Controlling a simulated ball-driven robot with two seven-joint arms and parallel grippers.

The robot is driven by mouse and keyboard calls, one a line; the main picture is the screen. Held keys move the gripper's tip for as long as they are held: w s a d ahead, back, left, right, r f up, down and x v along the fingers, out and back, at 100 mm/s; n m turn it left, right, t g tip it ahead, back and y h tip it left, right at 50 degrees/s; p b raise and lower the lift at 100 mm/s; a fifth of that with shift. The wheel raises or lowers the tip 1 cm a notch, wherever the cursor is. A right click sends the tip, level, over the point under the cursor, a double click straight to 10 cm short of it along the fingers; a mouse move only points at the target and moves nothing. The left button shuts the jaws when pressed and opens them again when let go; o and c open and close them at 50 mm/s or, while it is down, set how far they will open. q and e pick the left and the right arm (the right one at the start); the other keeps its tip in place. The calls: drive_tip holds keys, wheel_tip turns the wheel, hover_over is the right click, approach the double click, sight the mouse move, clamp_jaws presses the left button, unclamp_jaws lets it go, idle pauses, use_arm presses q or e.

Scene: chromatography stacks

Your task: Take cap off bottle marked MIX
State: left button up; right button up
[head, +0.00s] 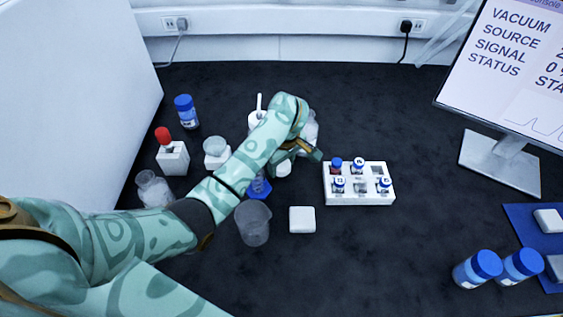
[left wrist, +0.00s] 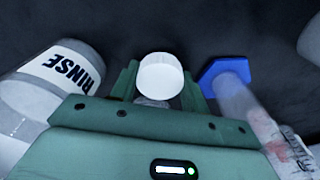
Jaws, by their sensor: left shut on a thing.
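My left gripper (head: 308,155) reaches over the middle of the dark bench. In the left wrist view its two green fingers (left wrist: 160,88) stand on either side of a round white cap (left wrist: 160,76) and are shut on it. A small greyish, glassy part shows just below the cap; I cannot tell whether it is a bottle still joined to it. A white round shape (head: 284,168) shows under the gripper in the head view. No MIX mark is readable. My right gripper is not in view.
A bottle marked RINSE (left wrist: 70,72) and a blue-based cylinder (left wrist: 238,95) flank the gripper closely. A white vial rack (head: 359,196) stands to the right. A beaker (head: 253,223) and a white block (head: 302,219) are in front.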

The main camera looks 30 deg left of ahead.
sight(284, 167)
use_arm(q)
drive_tip(key=shift+s+f, duration=0.1)
drive_tip(key=shift+f, duration=0.1)
drive_tip(key=o, duration=1.2)
drive_tip(key=shift+o, duration=1)
drive_tip(key=shift+f, duration=0.15)
drive_tip(key=shift+s+f, duration=0.1)
drive_tip(key=shift+r, duration=0.4)
wheel_tip(284, 167, up, 13)
drive_tip(key=d+p, duration=0.1)
drive_tip(key=p, duration=0.6)
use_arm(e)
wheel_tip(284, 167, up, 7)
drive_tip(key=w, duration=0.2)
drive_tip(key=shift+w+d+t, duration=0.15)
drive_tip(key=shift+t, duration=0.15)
